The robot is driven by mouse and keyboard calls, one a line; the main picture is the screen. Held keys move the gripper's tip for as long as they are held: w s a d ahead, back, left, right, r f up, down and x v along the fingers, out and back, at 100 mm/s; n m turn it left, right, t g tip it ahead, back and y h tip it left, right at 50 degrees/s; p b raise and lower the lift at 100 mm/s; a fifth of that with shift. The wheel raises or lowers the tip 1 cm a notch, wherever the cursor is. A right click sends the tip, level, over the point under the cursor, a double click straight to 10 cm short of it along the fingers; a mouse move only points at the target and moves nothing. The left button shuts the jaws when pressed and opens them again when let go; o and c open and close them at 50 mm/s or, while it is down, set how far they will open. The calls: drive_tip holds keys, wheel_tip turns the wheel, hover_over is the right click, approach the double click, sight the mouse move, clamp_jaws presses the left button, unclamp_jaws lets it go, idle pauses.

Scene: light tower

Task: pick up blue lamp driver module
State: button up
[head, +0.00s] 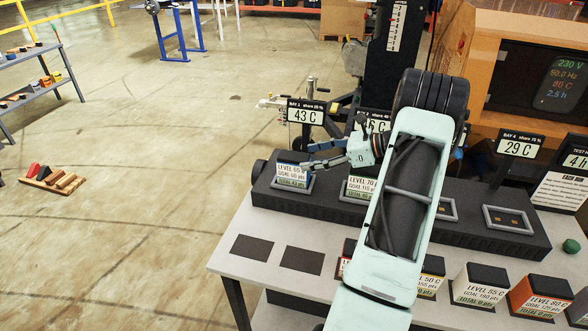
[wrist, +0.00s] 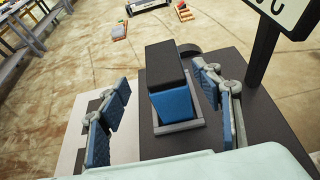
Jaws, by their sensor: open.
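The blue lamp driver module (wrist: 172,100) is a block with a dark top and a blue side in the wrist view. It sits in a grey-framed bay of the dark rack. In the head view the module (head: 292,175) is at the rack's left end, with a white and green label facing front. My gripper (head: 308,156) is open at the module, reaching in from the right. In the wrist view its two blue-padded fingers (wrist: 161,88) stand on either side of the module, with visible gaps. Contact at the far side cannot be told.
A second labelled module (head: 360,188) sits in the rack beside it, partly behind my arm. The BAY 1 sign (head: 306,112) stands close behind my gripper. Several modules, including an orange one (head: 540,296), line the table front. Two dark table patches (head: 252,248) are bare.

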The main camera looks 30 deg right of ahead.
sight(298, 156)
drive_tip(key=x, duration=0.6)
drive_tip(key=shift+w+d+r+p, duration=0.1)
drive_tip(key=shift+w+p, duration=0.25)
drive_tip(key=shift+p, duration=0.05)
drive_tip(key=shift+r, duration=0.1)
clamp_jaws()
